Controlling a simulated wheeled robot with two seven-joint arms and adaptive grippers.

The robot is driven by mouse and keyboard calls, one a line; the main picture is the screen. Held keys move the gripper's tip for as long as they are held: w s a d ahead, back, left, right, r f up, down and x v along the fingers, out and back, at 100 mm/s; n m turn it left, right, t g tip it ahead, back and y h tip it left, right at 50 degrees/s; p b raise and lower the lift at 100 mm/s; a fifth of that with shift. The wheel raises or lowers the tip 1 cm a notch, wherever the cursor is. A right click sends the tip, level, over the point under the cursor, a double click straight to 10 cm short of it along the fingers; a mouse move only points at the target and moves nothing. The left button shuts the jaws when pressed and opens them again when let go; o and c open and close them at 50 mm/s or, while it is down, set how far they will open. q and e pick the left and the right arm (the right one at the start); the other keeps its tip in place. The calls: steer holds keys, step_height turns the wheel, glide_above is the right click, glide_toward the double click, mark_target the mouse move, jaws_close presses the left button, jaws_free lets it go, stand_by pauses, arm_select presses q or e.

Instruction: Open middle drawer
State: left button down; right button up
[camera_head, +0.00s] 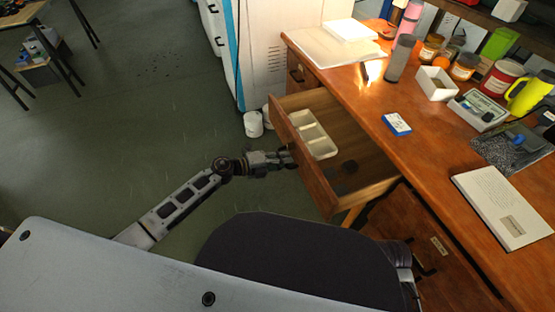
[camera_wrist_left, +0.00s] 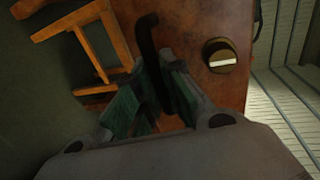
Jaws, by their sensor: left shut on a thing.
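The middle drawer (camera_head: 318,180) of the wooden desk is pulled out. A pale divided tray (camera_head: 318,143) and a small dark round thing (camera_head: 349,167) lie inside it. My left gripper (camera_head: 287,158) is at the drawer's front, its arm coming in from the left. In the left wrist view, my left gripper (camera_wrist_left: 155,88) is shut on the dark drawer handle (camera_wrist_left: 148,42), with a finger on each side of it. The wooden drawer front (camera_wrist_left: 220,88) shows beside the fingers, with a round label fitting (camera_wrist_left: 220,55). My right gripper is out of view.
The desk top (camera_head: 420,150) holds jars, a blue-and-white box (camera_head: 396,124), a white book (camera_head: 502,205) and trays. A right drawer (camera_head: 425,250) is closed. A white cabinet (camera_head: 275,50) and small white tubs (camera_head: 253,124) stand beyond my left gripper. The green floor at left is mostly clear.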

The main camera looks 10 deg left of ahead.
arm_select(q)
steer(key=shift+w+d, duration=0.1)
steer(key=c, duration=1.5)
jaws_free()
steer(key=v, duration=1.2)
